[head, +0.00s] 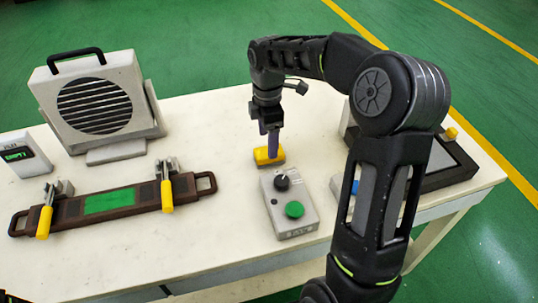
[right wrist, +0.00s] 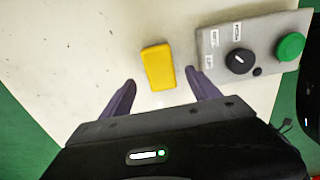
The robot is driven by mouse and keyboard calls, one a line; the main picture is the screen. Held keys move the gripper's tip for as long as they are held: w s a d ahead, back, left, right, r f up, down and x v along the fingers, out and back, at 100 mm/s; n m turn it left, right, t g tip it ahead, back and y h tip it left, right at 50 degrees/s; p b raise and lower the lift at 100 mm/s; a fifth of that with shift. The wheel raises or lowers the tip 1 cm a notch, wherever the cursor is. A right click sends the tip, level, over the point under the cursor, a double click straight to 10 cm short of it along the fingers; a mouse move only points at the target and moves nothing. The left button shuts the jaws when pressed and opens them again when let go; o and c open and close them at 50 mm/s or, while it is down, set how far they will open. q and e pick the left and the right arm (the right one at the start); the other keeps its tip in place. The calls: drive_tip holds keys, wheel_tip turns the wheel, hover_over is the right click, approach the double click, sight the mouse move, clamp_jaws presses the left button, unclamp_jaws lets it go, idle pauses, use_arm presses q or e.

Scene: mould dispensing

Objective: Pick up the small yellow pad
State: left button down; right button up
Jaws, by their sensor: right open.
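The small yellow pad (head: 266,157) lies on the white table just behind the grey control box. In the right wrist view the yellow pad (right wrist: 159,67) lies ahead of and between the fingertips, with its near end close to the gap. My right gripper (head: 269,146) points down above the pad; it also shows in the right wrist view (right wrist: 160,84). Its two purple fingers are apart with nothing between them. In the head view the fingers hide part of the pad. My left gripper is not in view.
The grey control box (head: 289,225) with black knob and green button stands close beside the pad. A brown mould (head: 72,209) with yellow-handled clamps lies left, before a grey fan-like unit (head: 133,103). A dark-framed tray (head: 463,172) is at right. Table between mould and box is clear.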

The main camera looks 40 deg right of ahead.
wheel_tip(320, 180, down, 5)
drive_tip(key=shift+d+f+p, duration=0.15)
drive_tip(key=shift+p, duration=0.2)
drive_tip(key=shift+c, duration=0.2)
idle(0.4)
drive_tip(key=c, duration=1.5)
drive_tip(key=shift+o, duration=0.2)
wheel_tip(320, 180, up, 10)
drive_tip(key=shift+r, duration=0.1)
